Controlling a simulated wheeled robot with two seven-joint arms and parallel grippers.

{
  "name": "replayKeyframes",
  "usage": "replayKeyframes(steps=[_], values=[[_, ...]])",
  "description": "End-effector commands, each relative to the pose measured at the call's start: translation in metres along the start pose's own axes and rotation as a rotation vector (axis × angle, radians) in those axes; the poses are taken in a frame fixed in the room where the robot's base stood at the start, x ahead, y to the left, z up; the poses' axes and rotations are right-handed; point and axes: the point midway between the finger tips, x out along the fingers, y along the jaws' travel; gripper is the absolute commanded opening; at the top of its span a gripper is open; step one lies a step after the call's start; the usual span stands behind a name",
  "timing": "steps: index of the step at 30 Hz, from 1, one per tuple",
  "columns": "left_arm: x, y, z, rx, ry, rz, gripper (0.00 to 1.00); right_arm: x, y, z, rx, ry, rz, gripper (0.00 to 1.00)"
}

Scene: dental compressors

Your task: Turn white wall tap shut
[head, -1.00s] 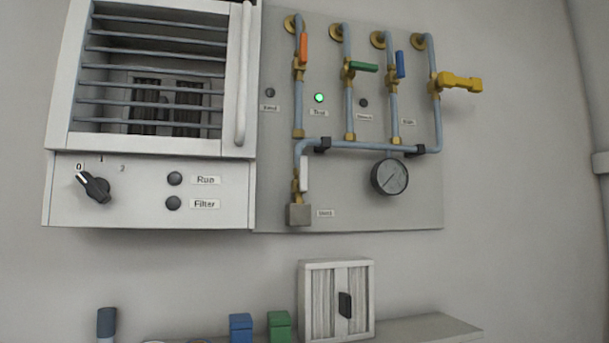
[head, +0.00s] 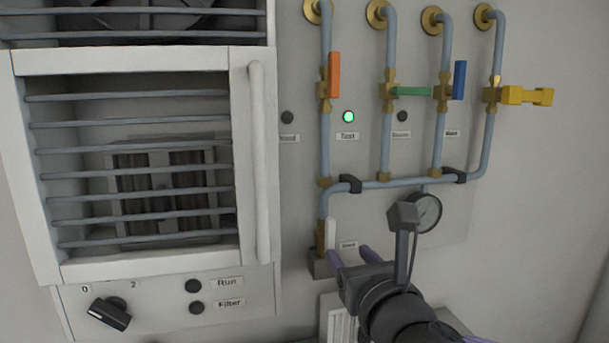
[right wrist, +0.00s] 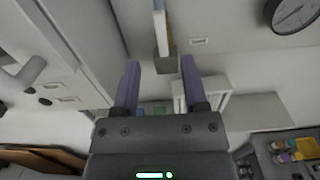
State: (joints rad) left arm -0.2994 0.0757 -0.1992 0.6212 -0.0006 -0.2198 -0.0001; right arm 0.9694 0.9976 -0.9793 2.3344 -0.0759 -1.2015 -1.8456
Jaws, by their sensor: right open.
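The white wall tap (head: 331,233) is at the lower end of the left pipe, just above a grey block. Its white lever stands upright along the pipe. In the right wrist view the tap (right wrist: 161,32) shows at top centre, beyond the fingertips. My right gripper (head: 351,256) is open and empty, with its purple fingers pointing toward the wall just below and to the right of the lever. In the right wrist view the gripper (right wrist: 160,66) has the tap's line between its fingers, apart from it. My left gripper is not in view.
Orange (head: 334,74), green (head: 411,91), blue (head: 460,80) and yellow (head: 527,96) taps sit on the pipes above. A pressure gauge (head: 429,211) is partly behind my right arm. A barred cabinet with a long white handle (head: 259,160) stands left of the tap.

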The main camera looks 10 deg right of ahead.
Motion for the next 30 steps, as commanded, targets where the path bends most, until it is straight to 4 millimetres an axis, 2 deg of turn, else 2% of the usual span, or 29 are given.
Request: replayKeyframes(steps=[2,9,12,18,25,30], values=[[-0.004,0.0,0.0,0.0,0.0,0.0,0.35,0.007,0.001,0.004,-0.015,-0.004,0.001,0.56],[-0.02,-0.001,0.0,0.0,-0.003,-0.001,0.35,0.064,0.001,0.003,-0.01,-0.003,0.0,0.56],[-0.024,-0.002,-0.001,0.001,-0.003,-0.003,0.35,0.081,0.001,0.002,-0.01,-0.003,0.001,0.56],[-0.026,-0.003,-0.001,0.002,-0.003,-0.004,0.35,0.096,0.001,0.0,-0.01,-0.003,0.003,0.56],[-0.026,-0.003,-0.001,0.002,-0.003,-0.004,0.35,0.096,0.001,-0.001,-0.01,-0.003,0.003,0.56],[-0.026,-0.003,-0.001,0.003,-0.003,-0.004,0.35,0.096,0.001,-0.001,-0.009,-0.003,0.003,0.2]])
